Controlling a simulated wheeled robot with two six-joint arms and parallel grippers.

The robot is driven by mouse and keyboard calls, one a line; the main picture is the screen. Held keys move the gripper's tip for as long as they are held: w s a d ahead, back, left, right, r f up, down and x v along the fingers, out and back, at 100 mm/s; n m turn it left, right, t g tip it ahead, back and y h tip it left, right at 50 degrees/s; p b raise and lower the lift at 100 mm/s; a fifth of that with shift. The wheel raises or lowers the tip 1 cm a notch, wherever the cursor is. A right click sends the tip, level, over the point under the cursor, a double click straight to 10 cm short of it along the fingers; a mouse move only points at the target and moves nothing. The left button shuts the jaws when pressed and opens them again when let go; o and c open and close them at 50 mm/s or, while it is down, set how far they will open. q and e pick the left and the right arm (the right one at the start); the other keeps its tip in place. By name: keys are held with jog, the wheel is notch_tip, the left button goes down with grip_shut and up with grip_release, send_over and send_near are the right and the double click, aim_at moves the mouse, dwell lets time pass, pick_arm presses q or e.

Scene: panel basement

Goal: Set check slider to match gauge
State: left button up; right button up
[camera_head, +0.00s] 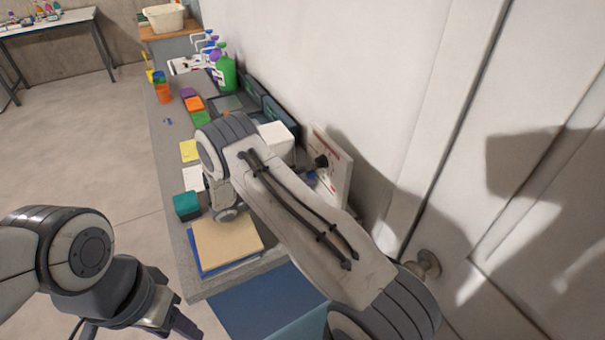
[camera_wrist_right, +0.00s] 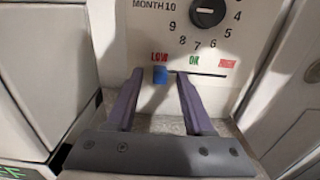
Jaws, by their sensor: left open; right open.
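A white panel (camera_wrist_right: 145,40) stands upright in the right wrist view. It carries a blue slider knob (camera_wrist_right: 160,75) at the left end of a dark horizontal slot, under the red LOW label. The green OK label is near the slot's middle, and a red label is at its right end. My right gripper (camera_wrist_right: 160,79) is open, its fingers on either side of the blue knob in the picture; contact cannot be told. In the head view my right arm hides this gripper and part of the panel (camera_head: 341,174). My left gripper (camera_head: 182,323) is low at left. I cannot identify a gauge.
A black month dial (camera_wrist_right: 208,12) is above the slot. The grey counter (camera_head: 177,226) holds a tan pad (camera_head: 226,244), a teal box (camera_head: 187,206), coloured notes and a green bottle (camera_head: 226,73). A door knob (camera_head: 428,264) is at right.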

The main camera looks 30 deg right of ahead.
jog(key=shift+d, duration=0.15)
grip_shut()
dwell(1.4)
